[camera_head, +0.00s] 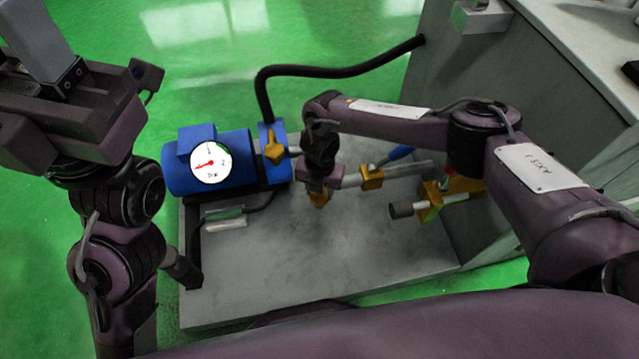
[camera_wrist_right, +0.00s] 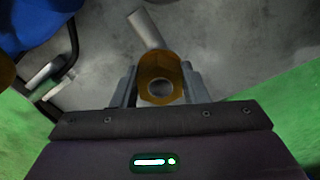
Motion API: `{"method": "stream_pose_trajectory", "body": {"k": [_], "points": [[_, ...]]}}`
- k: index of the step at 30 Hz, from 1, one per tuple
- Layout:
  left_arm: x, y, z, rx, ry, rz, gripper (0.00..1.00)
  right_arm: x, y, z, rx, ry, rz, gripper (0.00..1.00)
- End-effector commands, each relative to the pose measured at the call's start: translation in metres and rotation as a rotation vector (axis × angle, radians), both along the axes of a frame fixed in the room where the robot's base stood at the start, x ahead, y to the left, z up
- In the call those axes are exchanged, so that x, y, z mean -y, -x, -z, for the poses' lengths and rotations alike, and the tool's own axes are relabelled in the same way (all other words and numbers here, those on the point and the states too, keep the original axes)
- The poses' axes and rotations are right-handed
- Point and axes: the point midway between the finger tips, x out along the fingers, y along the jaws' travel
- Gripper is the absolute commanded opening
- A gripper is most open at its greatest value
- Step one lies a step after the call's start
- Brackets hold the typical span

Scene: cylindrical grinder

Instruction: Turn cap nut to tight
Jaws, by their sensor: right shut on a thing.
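The brass-coloured cap nut (camera_wrist_right: 160,68) is between the two fingers of my right gripper (camera_wrist_right: 158,88) in the right wrist view. A round hole shows in its near face, and a grey pipe comes out beyond it. In the head view my right gripper (camera_head: 319,192) points down over the pipework, right of the blue pump. My left gripper (camera_head: 38,40) is raised at the upper left, away from the pipework. Its finger opening cannot be made out.
A blue pump (camera_head: 230,150) with a white dial gauge (camera_head: 210,162) stands on a grey base plate (camera_head: 320,295). A brass valve (camera_head: 274,149), black hose (camera_head: 340,70) and brass fittings (camera_head: 372,177) surround the pipes. A grey cabinet (camera_head: 480,80) stands right. The plate's front is clear.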

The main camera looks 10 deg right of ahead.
Motion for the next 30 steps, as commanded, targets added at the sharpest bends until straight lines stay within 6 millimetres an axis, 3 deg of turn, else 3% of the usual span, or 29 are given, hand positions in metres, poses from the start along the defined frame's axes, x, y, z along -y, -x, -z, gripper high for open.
{"method": "stream_pose_trajectory", "body": {"k": [21, 22, 27, 30], "points": [[-0.0021, -0.0021, 0.0038, -0.024, 0.004, 0.001, 0.36, 0.0014, -0.0011, -0.0003, 0.003, 0.001, 0.083, 0.17], [-0.0021, -0.0021, 0.0038, -0.024, 0.004, 0.0, 0.36, 0.0015, -0.001, -0.0003, 0.003, 0.001, 0.083, 0.41], [-0.0021, -0.0021, 0.0038, -0.024, 0.004, 0.0, 0.36, 0.0012, -0.0008, -0.0002, 0.002, 0.001, 0.082, 0.62], [-0.0021, -0.0022, 0.0038, -0.025, 0.004, 0.0, 0.36, 0.0009, -0.0005, -0.0001, 0.002, 0.001, 0.081, 0.62]]}}
